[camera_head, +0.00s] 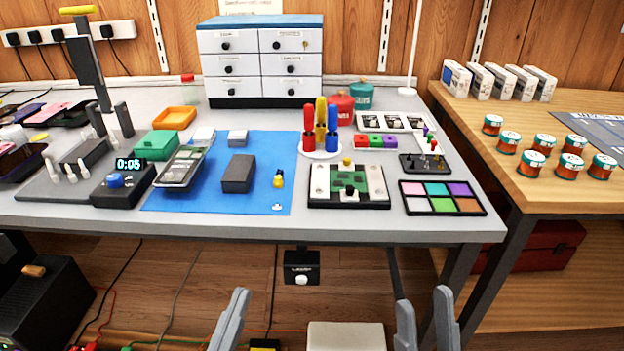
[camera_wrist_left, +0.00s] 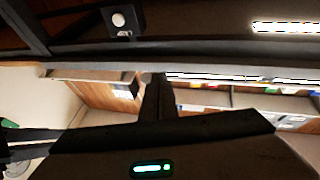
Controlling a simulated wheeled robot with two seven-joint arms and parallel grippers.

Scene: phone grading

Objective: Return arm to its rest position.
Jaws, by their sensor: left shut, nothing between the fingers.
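My left gripper (camera_head: 238,292) is at the bottom of the head view, in front of the workbench (camera_head: 440,231) and apart from it. Its grey fingers are together with nothing between them. In the left wrist view its dark fingers (camera_wrist_left: 154,78) point up the picture, with no object at them. My right gripper (camera_head: 424,295) is at the bottom right of the head view, also clear of the bench. Its two fingers stand apart with nothing seen between them. Most of both arms lies outside the head view.
A lamp switch box (camera_head: 301,268) hangs under the bench's front edge; it also shows in the left wrist view (camera_wrist_left: 122,21). On the bench are a blue mat (camera_head: 205,200), a phone in a tray (camera_head: 182,167) and a drawer cabinet (camera_head: 262,62). A wooden table (camera_head: 500,180) stands right.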

